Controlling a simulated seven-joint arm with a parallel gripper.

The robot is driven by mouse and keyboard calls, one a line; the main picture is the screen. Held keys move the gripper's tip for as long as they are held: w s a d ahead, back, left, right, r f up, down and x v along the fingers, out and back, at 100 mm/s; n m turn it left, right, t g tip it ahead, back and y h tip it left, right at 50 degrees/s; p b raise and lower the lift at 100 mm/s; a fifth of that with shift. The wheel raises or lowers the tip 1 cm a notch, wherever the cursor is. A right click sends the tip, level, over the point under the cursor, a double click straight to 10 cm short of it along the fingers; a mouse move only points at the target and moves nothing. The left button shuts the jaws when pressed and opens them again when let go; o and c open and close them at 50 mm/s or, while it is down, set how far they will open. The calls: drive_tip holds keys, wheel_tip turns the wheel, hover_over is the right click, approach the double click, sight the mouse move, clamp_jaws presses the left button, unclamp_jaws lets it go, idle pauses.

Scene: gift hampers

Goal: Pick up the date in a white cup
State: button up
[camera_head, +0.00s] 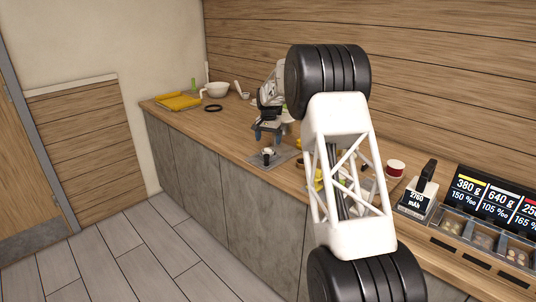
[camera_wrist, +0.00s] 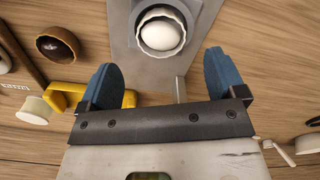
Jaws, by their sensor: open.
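A white cup with a scalloped rim (camera_wrist: 141,17) holds a smooth, round white piece (camera_wrist: 161,35). I cannot tell from its look whether this is the date. The cup stands on a grey plate (camera_wrist: 122,37), and in the head view a small white shape (camera_head: 268,150) shows on the plate (camera_head: 257,159). My gripper (camera_wrist: 164,80) has its blue fingers wide apart with nothing between them. The cup is just beyond the fingertips, towards the top of the wrist view. In the head view my gripper (camera_head: 267,137) hangs above the plate.
In the wrist view a brown cup with a dark piece (camera_wrist: 57,45) lies left, near a yellow object (camera_wrist: 80,97) and a white round item (camera_wrist: 34,110). In the head view a yellow tray (camera_head: 178,102), white bowl (camera_head: 216,90) and black ring (camera_head: 213,108) stand farther left on the counter.

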sight(268, 149)
drive_tip(key=shift+w+f, duration=0.15)
drive_tip(key=shift+f, duration=2.45)
drive_tip(key=c, duration=0.9)
